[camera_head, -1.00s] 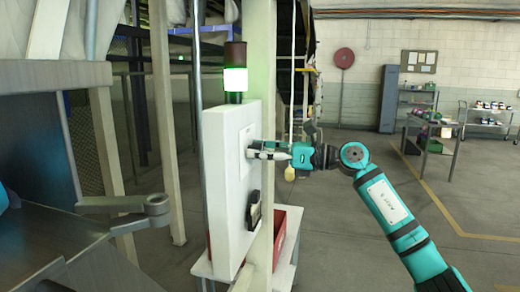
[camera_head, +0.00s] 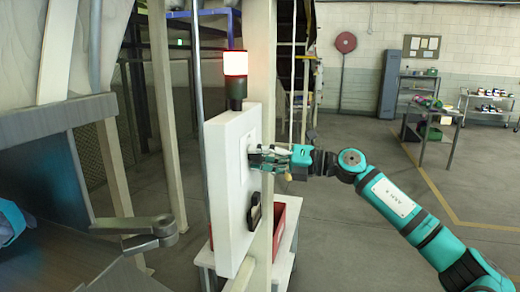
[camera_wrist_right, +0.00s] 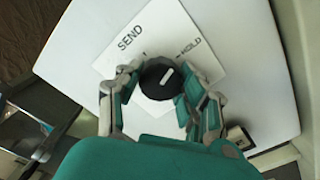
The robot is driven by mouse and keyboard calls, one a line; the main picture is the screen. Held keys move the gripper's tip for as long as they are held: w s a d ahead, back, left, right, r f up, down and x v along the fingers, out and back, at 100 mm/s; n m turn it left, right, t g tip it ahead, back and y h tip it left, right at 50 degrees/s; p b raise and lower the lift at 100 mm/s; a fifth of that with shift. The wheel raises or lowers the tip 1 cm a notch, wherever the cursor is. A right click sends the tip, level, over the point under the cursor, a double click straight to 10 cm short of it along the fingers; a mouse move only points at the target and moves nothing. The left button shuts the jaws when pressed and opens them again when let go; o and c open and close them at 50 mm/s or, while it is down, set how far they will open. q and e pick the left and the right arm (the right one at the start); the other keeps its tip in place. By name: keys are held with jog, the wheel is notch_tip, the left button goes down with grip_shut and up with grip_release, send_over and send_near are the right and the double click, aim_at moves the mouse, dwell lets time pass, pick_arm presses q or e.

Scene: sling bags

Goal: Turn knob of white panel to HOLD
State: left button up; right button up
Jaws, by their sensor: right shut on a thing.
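The white panel (camera_head: 228,190) stands upright on a post in the middle of the head view. In the right wrist view, its black round knob (camera_wrist_right: 158,80) sits on a white label plate (camera_wrist_right: 150,30) printed SEND and HOLD. The white mark on the knob points up and right, toward the dash beside HOLD. My right gripper (camera_wrist_right: 158,92) is shut on the knob, with a finger on each side. In the head view it reaches the panel from the right (camera_head: 262,157), and hides the knob.
A signal lamp (camera_head: 236,65) on the panel top glows red-white at its upper section. A black handle-like part (camera_head: 253,210) is lower on the panel. A red box (camera_head: 288,222) sits behind the post.

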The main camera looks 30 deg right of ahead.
jog(key=shift+r+m+p, duration=0.15)
jog(key=shift+m+p, duration=1.05)
jog(key=shift+m, duration=0.6)
jog(key=o, duration=1.2)
jog(key=shift+c, duration=0.2)
jog(key=shift+d, duration=0.1)
jog(key=v, duration=1.2)
